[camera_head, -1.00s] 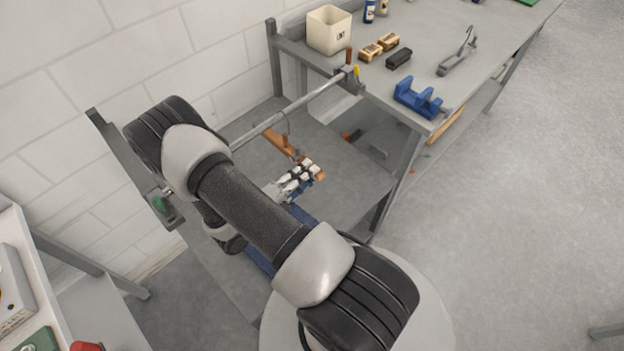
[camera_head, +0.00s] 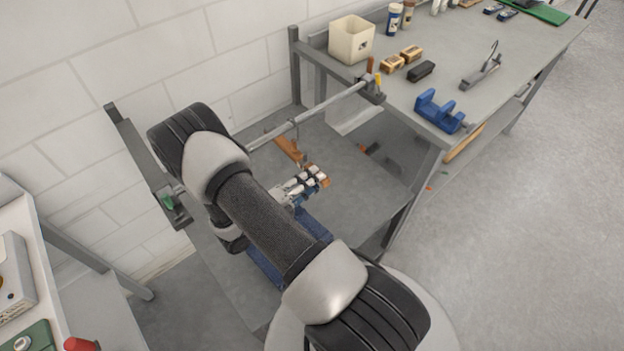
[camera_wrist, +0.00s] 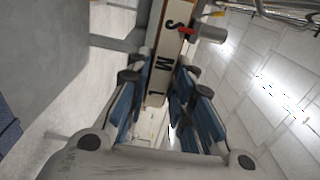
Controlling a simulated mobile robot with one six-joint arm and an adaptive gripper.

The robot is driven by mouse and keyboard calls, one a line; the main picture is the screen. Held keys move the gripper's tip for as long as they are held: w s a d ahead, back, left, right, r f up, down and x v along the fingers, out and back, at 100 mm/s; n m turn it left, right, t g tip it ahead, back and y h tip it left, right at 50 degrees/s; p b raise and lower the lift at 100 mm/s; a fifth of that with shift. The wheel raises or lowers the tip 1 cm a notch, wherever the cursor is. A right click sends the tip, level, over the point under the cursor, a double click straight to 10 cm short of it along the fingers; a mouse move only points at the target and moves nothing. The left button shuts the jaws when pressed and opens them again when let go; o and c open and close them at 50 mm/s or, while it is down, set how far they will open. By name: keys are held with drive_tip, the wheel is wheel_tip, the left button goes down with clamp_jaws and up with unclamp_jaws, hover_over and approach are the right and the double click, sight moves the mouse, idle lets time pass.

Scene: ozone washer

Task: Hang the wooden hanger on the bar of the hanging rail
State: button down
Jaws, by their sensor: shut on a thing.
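The wooden hanger (camera_head: 289,148) is orange-brown and shows in the head view just below and in front of the metal bar (camera_head: 318,110) of the hanging rail. My gripper (camera_head: 308,184) is shut on it, with wood showing on both sides of the fingers. The hanger's hook is too small to make out clearly. I cannot tell whether it is over the bar or only beside it.
A cream bin (camera_head: 351,40) and a blue holder (camera_head: 438,110) stand on the bench. A white wall is behind; open floor lies right.

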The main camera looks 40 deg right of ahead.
drive_tip(key=c, duration=1.3)
unclamp_jaws()
drive_tip(key=a, duration=1.2)
drive_tip(key=shift+w, duration=0.35)
